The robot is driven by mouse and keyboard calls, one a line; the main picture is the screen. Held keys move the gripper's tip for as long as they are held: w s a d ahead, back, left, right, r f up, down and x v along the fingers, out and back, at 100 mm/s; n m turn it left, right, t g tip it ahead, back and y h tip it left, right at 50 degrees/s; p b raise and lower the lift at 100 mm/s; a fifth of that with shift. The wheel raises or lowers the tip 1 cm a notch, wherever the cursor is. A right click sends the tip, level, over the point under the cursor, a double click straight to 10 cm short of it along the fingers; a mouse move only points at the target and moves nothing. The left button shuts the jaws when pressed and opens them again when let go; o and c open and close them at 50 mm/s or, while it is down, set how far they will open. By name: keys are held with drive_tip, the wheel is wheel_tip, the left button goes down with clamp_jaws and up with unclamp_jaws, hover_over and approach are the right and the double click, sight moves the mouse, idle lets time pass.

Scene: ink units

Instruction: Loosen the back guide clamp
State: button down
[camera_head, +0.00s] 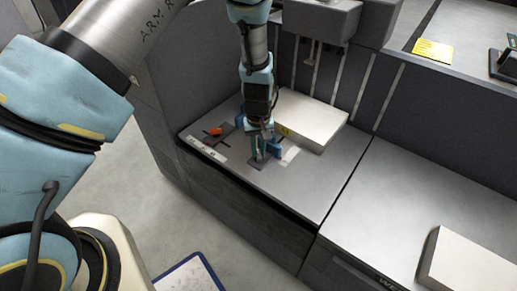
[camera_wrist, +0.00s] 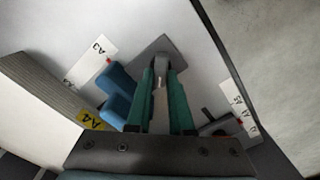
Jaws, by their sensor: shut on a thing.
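My gripper (camera_head: 260,152) reaches down to the grey tray top. In the wrist view its green fingers (camera_wrist: 161,88) are shut on a slim grey lever (camera_wrist: 160,98), which I take to be the back guide clamp. The lever rises between the fingers from a grey plate (camera_wrist: 147,55) on the tray. A blue guide block (camera_wrist: 118,92) stands just left of the fingers in the wrist view. The blue guide also shows right of my gripper in the head view (camera_head: 275,147). My fingers hide much of the clamp, so its turn position is unclear.
A paper stack (camera_head: 311,119) lies behind the gripper, with a yellow A4 label (camera_wrist: 91,121) near its edge. A white A3 label (camera_wrist: 91,61) lies on the tray. An orange-red knob (camera_head: 215,132) sits left. The right-hand tray top (camera_head: 385,190) is largely bare.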

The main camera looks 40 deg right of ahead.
sight(258, 152)
drive_tip(key=c, duration=0.8)
unclamp_jaws()
wheel_tip(258, 152, up, 11)
idle(0.3)
